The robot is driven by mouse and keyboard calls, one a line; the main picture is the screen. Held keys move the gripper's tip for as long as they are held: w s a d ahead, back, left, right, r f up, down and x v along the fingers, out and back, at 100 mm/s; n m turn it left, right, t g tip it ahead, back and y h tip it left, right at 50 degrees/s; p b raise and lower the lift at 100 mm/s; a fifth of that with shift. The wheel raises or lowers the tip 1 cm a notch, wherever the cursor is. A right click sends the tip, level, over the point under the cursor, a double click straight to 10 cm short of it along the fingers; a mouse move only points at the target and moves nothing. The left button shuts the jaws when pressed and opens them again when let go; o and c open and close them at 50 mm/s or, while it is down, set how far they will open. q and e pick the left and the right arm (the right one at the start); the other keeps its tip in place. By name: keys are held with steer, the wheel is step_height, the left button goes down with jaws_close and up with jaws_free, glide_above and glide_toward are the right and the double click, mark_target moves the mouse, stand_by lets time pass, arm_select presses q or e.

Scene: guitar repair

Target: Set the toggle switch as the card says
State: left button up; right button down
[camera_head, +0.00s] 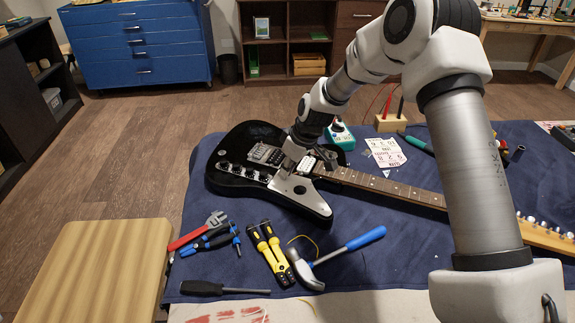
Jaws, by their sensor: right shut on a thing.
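The black electric guitar (228,163) lies on the blue mat, its neck running to the right. My right gripper (288,172) reaches down from above to the light plate (306,197) on the guitar's body, beside the strings. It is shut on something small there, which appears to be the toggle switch. The fingers hide the switch, so I cannot tell its position. The white card (385,152) with dark and red print lies behind the neck. Its print is upside down and too small to read surely. My left gripper is out of view.
A hammer (340,252), yellow-handled tools (270,247), pliers (212,238) and a screwdriver (222,289) lie in front of the guitar. A teal box (340,136) and a wooden holder (390,122) stand behind it. A wooden stool (95,272) is at left.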

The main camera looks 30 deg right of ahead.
steer(key=g+h+p, duration=0.1)
steer(key=p, duration=0.3)
steer(key=w+r+g+h+p, duration=0.1)
steer(key=p, duration=0.2)
steer(key=shift+a+g+p, duration=0.35)
steer(key=shift+g+p, duration=0.05)
steer(key=shift+f+g+h+p, duration=0.2)
steer(key=shift+g+h+p, duration=0.1)
steer(key=shift+g, duration=0.1)
steer(key=shift+w+a+f+g+h, duration=0.2)
steer(key=shift+w+f+g+h, duration=0.1)
steer(key=shift+g+h, duration=0.25)
steer(key=shift+w+a+f+g+h+b, duration=0.2)
steer(key=shift+g+h+b, duration=0.25)
steer(key=shift+g+b, duration=0.3)
steer(key=shift+r+g+h+b, duration=0.1)
steer(key=shift+g+h+b, duration=0.3)
steer(key=shift+g+b, duration=0.1)
